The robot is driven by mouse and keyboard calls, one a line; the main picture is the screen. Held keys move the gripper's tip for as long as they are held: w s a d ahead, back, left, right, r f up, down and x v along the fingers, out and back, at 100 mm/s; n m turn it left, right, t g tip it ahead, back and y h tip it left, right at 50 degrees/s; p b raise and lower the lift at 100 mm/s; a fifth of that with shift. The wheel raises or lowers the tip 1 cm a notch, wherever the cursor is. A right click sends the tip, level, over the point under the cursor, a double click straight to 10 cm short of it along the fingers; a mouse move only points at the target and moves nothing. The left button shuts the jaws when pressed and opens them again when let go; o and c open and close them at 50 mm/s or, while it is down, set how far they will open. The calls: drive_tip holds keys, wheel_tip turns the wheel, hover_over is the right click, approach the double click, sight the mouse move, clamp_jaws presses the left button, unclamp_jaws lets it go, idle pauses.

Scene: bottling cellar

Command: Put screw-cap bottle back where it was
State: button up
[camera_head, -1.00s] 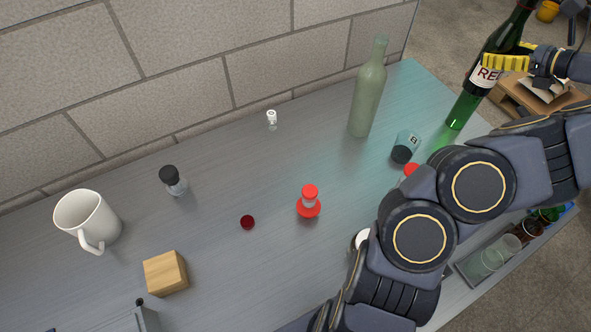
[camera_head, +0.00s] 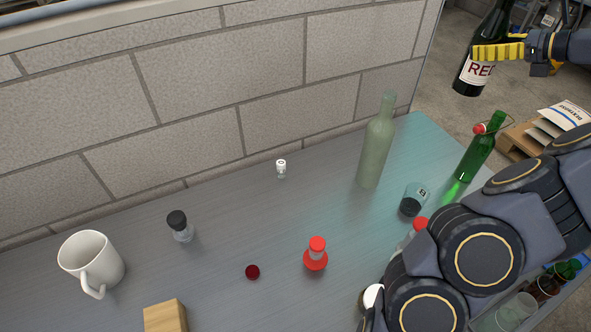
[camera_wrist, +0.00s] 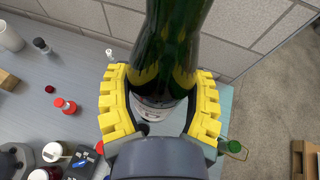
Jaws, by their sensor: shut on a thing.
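My gripper (camera_head: 497,51) is shut on a dark green bottle (camera_head: 487,28) with a white label reading "RE…". In the head view they are at the top right, the bottle slightly tilted and its base clear of the bench. Its top is cut off, so its closure does not show. In the wrist view the yellow fingers (camera_wrist: 160,78) sit on both sides of the bottle (camera_wrist: 175,35), which hides much of what is behind. The grey bench (camera_head: 215,280) lies below and left.
A green swing-top bottle (camera_head: 474,155) stands near the bench's right end, with a frosted bottle (camera_head: 376,150) and dark-lidded glass jar (camera_head: 413,200) left of it. Small items and a white mug (camera_head: 92,262) are further left. A stone wall (camera_head: 200,110) runs behind.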

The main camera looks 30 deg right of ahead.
drive_tip(key=w+a+r+n+g+y, duration=0.1)
drive_tip(key=w+a+n+y, duration=0.1)
drive_tip(key=w+a, duration=0.5)
drive_tip(key=w+a+r+n+g+y, duration=0.1)
drive_tip(key=w+a+r, duration=0.15)
drive_tip(key=a, duration=0.85)
drive_tip(key=w+a+r+n+g+y, duration=0.15)
drive_tip(key=w+a, duration=0.35)
drive_tip(key=a, duration=0.5)
drive_tip(key=s+a+f+n, duration=0.1)
drive_tip(key=a+f, duration=0.3)
drive_tip(key=a, duration=0.3)
drive_tip(key=s+a+f, duration=0.1)
drive_tip(key=a+f, duration=0.2)
drive_tip(key=a, duration=0.4)
drive_tip(key=shift+y, duration=0.45)
drive_tip(key=shift+a+f, duration=0.15)
drive_tip(key=shift+f, duration=17)
drive_tip(key=shift+f, duration=0.1)
